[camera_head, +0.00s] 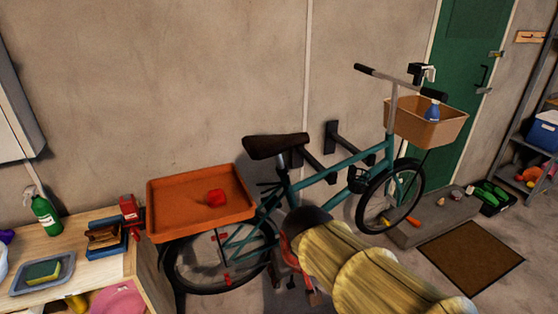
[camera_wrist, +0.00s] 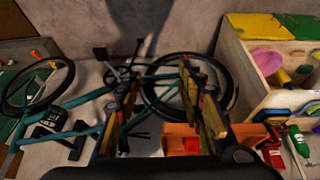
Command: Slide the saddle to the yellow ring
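The dark brown saddle (camera_head: 275,146) sits on top of the teal bicycle (camera_head: 337,170), above the frame and just right of the orange tray. I cannot make out a yellow ring in either view. My gripper (camera_head: 292,283) is low in front of the bicycle, below the saddle and apart from it, partly hidden by my arm. In the wrist view its two fingers (camera_wrist: 164,105) are spread with nothing held between them. The bicycle also shows beyond the fingers (camera_wrist: 75,107). I cannot pick out the saddle there.
An orange tray (camera_head: 163,231) holding a red item is over the rear wheel. A wooden workbench (camera_head: 68,235) stands at left. A front basket (camera_head: 446,131) holds a blue bottle. A brown mat (camera_head: 470,257) lies at right, and a wall is behind the bicycle.

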